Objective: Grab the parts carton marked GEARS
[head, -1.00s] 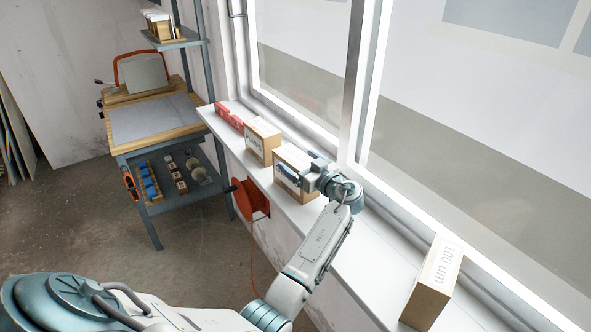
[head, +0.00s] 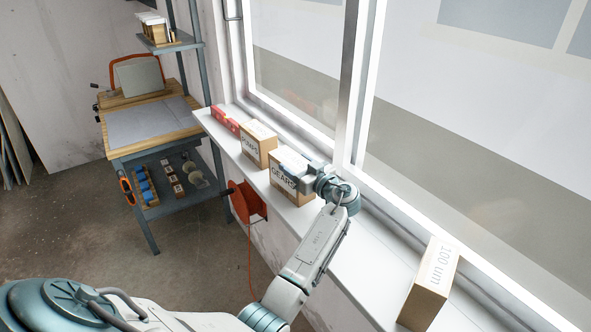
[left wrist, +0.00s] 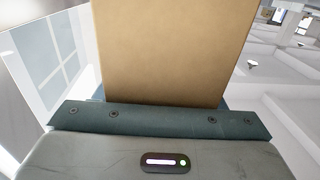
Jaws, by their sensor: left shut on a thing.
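The parts carton marked GEARS (head: 283,184) is a tan box with a pale top, standing on the white window sill in the head view. My left gripper (head: 303,174) is at its right side and top, shut on it. In the left wrist view the tan side of the carton (left wrist: 165,50) fills the middle, directly against the gripper (left wrist: 160,108). The fingertips are hidden there, and the arm covers part of the carton in the head view. My right gripper is not in view.
A similar carton marked PUMPS (head: 258,146) stands just beyond it, with a red box (head: 226,118) farther along. A 100 um carton (head: 430,285) stands nearer on the sill (head: 350,262). The window frame (head: 352,90) rises behind. A workbench (head: 150,122) stands left.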

